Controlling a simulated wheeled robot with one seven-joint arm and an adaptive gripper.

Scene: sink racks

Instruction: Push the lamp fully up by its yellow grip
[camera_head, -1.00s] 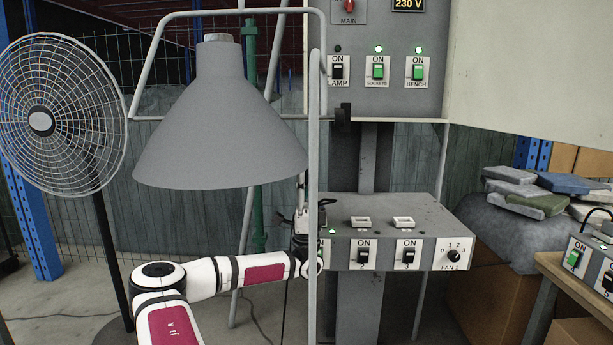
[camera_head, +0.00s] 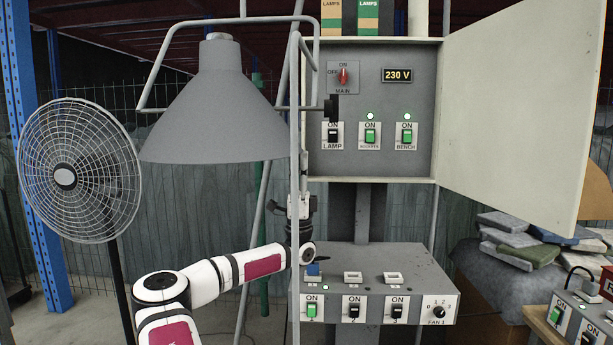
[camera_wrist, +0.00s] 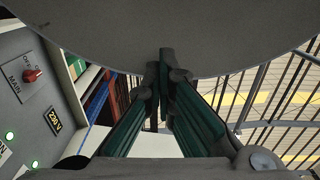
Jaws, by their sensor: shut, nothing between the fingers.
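The lamp (camera_head: 215,110) is a grey cone shade hung from a grey tube frame (camera_head: 228,20), at the left of the head view. Its rim faces down. In the wrist view the grey shade (camera_wrist: 160,28) fills the top, close in front of my fingertips. My gripper (camera_head: 302,185) points up beside the lower right of the shade, partly behind a grey upright tube. In the wrist view its fingers (camera_wrist: 165,75) are shut with nothing between them. I cannot make out the yellow grip in either view. I cannot tell whether my fingertips touch the lamp.
A fan (camera_head: 65,178) stands at the left. A switch panel (camera_head: 390,160) with an open door (camera_head: 525,110) stands behind the lamp at the right. A grey control box (camera_head: 385,262) is below my gripper. Folded cloths (camera_head: 525,240) lie at the right.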

